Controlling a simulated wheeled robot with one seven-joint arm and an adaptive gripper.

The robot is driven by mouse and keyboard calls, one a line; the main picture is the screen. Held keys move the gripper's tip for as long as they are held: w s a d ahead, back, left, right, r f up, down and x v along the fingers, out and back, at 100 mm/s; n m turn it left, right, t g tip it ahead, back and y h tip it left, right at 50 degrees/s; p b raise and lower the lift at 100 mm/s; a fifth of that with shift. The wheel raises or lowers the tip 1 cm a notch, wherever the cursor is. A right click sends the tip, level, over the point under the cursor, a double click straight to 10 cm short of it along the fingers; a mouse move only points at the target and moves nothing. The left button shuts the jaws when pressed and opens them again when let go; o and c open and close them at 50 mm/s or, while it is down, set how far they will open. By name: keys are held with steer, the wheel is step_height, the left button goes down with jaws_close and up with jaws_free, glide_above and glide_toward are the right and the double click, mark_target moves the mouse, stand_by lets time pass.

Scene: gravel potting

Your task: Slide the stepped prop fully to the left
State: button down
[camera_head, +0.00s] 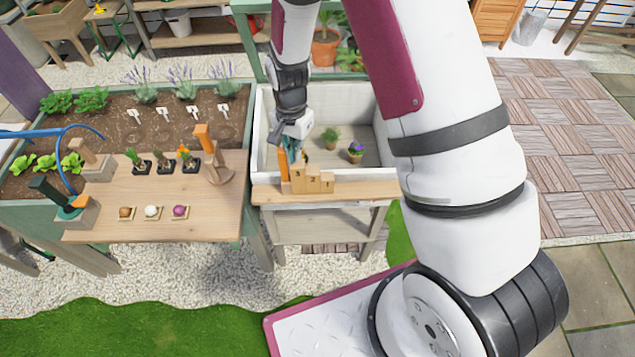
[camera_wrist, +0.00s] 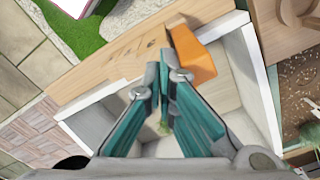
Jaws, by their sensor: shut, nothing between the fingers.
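The stepped prop (camera_head: 312,183) is a pale wooden block of numbered steps, tallest at its left. It stands on the wooden front ledge (camera_head: 365,190) of a whitewashed box. In the wrist view the prop (camera_wrist: 128,52) lies just beyond my fingers, seen from above. An orange piece (camera_head: 283,165) stands upright at the prop's left end; it also shows in the wrist view (camera_wrist: 192,58). My gripper (camera_head: 294,160) is shut and empty, pointing down just behind the prop's tall end. The wrist view shows its teal fingertips (camera_wrist: 166,72) close to the prop; contact cannot be told.
Two small potted plants stand inside the box (camera_head: 385,140). To the left, a wooden worktop (camera_head: 120,190) holds several black pots, an orange-handled tool (camera_head: 205,145) and bulbs on small trays. The ledge right of the prop is bare.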

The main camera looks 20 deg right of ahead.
steer(key=shift+w+a+b, duration=0.15)
steer(key=shift+w+a, duration=0.1)
steer(key=shift+a, duration=0.45)
steer(key=shift+w+a+b, duration=0.15)
steer(key=shift+w+a, duration=0.05)
steer(key=shift+a, duration=0.55)
steer(key=shift+w+a+b, duration=0.15)
steer(key=shift+w+a, duration=0.1)
steer(key=shift+a, duration=0.55)
steer(key=shift+s+d+p, duration=0.15)
steer(key=shift+s+d, duration=0.05)
steer(key=shift+d, duration=0.3)
steer(key=shift+s+d+p, duration=0.15)
steer(key=shift+d, duration=0.35)
steer(key=shift+r+p, duration=1.25)
steer(key=shift+r, duration=2.75)
